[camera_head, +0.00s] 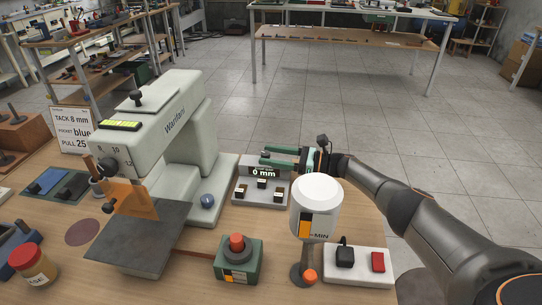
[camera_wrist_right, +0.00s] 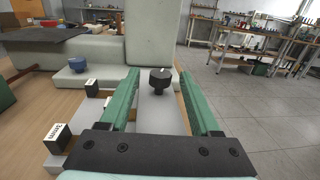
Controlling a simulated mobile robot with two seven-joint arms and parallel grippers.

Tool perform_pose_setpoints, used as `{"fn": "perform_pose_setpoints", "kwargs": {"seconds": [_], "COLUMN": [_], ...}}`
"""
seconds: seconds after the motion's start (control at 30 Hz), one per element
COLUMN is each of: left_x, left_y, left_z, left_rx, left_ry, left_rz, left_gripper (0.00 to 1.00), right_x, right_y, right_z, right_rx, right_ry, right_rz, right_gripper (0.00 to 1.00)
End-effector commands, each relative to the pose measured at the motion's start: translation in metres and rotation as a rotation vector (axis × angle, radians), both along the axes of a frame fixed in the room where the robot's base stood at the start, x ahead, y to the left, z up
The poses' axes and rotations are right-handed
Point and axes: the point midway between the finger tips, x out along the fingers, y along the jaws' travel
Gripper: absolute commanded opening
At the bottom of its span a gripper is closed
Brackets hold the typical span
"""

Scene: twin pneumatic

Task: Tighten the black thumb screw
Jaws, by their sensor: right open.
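The black thumb screw (camera_wrist_right: 160,79) has a dark round head on a short stem. In the right wrist view it stands upright on a grey surface, between the tips of my green fingers, with a gap to each side. My right gripper (camera_head: 266,156) is open and sits above the back of the grey gauge box (camera_head: 262,199), whose display reads 0 mm. My left gripper is not in view.
A white canister (camera_head: 316,205) stands close in front of my right arm. A green box with a red button (camera_head: 237,243), a switch panel (camera_head: 360,268) and a blue knob (camera_head: 207,201) are nearby.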

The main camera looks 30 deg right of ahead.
Motion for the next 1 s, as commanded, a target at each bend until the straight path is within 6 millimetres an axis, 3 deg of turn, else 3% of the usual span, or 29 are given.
{"fn": "perform_pose_setpoints", "kwargs": {"seconds": [0.3,0.87,1.0], "left_x": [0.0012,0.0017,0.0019], "left_y": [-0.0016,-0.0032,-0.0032], "left_z": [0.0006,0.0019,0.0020], "left_rx": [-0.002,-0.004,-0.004], "left_ry": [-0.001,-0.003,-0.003], "left_rz": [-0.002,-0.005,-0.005], "left_gripper": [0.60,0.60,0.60], "right_x": [0.0021,0.0017,0.0016], "right_y": [0.0028,0.0026,0.0027], "right_z": [0.0000,-0.0002,-0.0003], "right_rx": [0.000,0.001,0.001], "right_ry": [0.000,0.001,0.001], "right_rz": [0.000,0.001,0.002], "right_gripper": [0.64,0.02,0.00]}}
